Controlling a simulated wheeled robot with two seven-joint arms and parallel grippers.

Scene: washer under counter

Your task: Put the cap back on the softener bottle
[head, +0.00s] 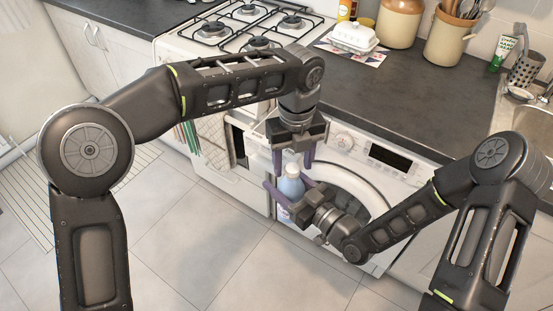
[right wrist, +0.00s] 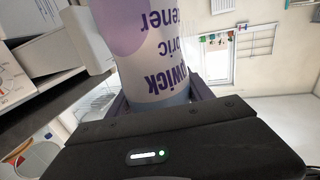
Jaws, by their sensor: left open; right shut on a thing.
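The softener bottle (head: 291,187), pale blue with a whitish top, is in front of the washer in the head view. My right gripper (head: 284,193) is shut around its body and holds it roughly upright. In the right wrist view the bottle (right wrist: 158,55) is between the fingers, with its printed label upside down. My left gripper (head: 294,159) points down just above the bottle's top, its fingers open and apart. The whitish piece at the bottle's top (head: 292,170) may be the cap; at this size I cannot tell how it sits.
The washer (head: 385,171) stands under the dark counter (head: 405,100), right behind the bottle. The stove (head: 243,30) is at the back left. The tiled floor (head: 215,245) in front is clear.

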